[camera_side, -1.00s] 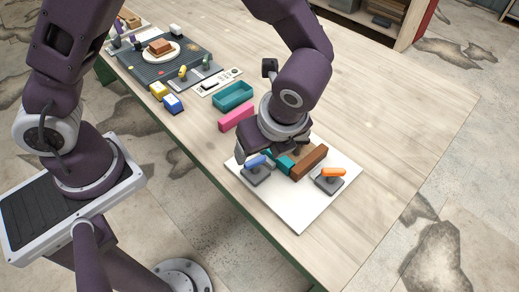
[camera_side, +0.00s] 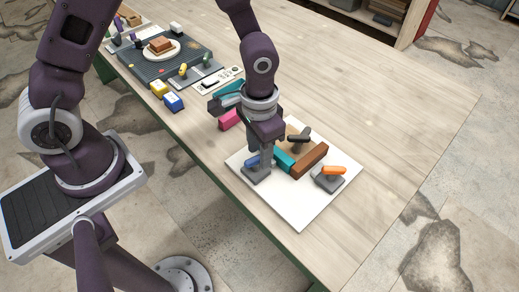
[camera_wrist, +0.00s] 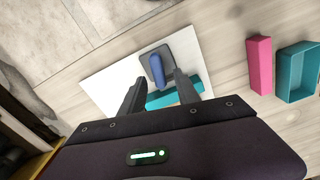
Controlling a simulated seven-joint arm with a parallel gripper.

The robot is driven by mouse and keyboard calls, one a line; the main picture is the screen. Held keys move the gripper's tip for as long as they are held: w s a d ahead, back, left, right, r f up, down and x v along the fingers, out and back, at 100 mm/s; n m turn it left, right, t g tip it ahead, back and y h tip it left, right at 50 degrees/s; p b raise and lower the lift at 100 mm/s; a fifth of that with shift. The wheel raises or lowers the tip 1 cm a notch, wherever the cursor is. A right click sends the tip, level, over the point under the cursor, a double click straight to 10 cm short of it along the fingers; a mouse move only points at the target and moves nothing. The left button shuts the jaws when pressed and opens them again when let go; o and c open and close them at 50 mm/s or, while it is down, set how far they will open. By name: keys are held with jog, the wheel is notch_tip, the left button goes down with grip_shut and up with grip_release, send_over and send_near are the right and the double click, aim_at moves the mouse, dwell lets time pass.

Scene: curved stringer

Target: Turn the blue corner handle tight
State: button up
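The blue corner handle (camera_side: 252,161) sits on a grey base at the near left corner of the white board (camera_side: 297,215). My gripper (camera_side: 262,158) is down at this handle and partly hides it in the side view. In the wrist view the blue handle (camera_wrist: 158,74) shows between the two spread fingers of my gripper (camera_wrist: 159,82). A gap shows on both sides of the handle, and I see no finger touching it. A teal block (camera_side: 283,159) lies beside the blue handle's base, with a brown block (camera_side: 309,160) against it.
An orange handle (camera_side: 334,170) and a black handle (camera_side: 299,138) stand on other parts of the board. A pink block (camera_side: 229,119) and a teal tray (camera_wrist: 300,72) lie beyond the board. The table to the board's right is clear.

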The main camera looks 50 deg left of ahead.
jog(key=shift+f, duration=0.15)
grip_shut()
jog(key=shift+m, duration=0.4)
grip_release()
notch_tip(320, 180, up, 7)
jog(key=shift+r, duration=0.1)
dwell(0.3)
